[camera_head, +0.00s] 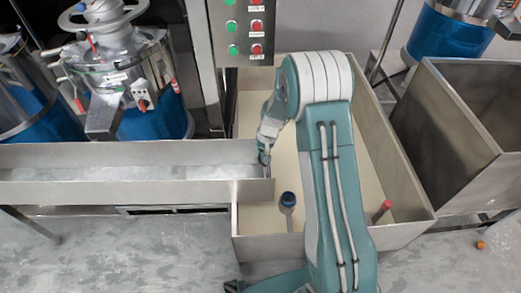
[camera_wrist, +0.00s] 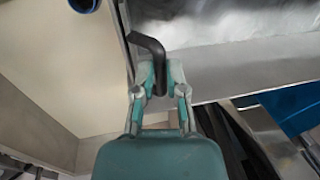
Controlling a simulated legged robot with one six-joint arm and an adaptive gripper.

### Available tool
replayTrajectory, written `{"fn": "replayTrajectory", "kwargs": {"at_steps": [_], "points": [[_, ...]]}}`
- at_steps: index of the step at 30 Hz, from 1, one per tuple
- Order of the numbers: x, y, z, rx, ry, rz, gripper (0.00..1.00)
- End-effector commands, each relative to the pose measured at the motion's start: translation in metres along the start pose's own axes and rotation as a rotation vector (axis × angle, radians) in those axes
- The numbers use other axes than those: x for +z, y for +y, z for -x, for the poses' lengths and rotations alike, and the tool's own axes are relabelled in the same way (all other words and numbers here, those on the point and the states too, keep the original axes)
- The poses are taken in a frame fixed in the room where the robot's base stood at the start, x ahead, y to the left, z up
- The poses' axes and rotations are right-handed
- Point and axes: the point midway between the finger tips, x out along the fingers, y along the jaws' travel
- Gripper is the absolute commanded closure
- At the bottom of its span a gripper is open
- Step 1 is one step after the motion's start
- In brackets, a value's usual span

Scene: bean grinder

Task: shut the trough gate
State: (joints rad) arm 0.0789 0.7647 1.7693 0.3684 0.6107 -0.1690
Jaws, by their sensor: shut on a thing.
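The long metal trough (camera_head: 120,192) runs in from the left, and its right end reaches over the large bin. My gripper (camera_head: 264,157) is at that right end, near the far wall. In the wrist view my gripper (camera_wrist: 160,78) is shut on a dark bent gate handle (camera_wrist: 150,44), whose upper part curves to the left above the fingertips. The trough's shiny inside (camera_wrist: 220,22) lies to the right of the handle. The gate plate is not clearly seen, so I cannot tell how far open it stands.
The bin (camera_head: 395,232) with a pale inside lies below my arm. A blue-topped scoop-like thing (camera_head: 288,200) and a red-ended handle (camera_head: 382,210) are in it. A control panel (camera_head: 244,28) stands behind, and a blue and steel machine (camera_head: 150,120) at the left.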

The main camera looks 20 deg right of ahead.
Motion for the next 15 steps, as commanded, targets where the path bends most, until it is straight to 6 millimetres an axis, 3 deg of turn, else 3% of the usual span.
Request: {"fn": "replayTrajectory", "kwargs": {"at_steps": [6,15], "points": [[0.000,0.006,-0.029,0.000,-0.001,0.000,1.00],[0.001,0.007,-0.033,0.001,-0.002,0.000,1.00]]}}
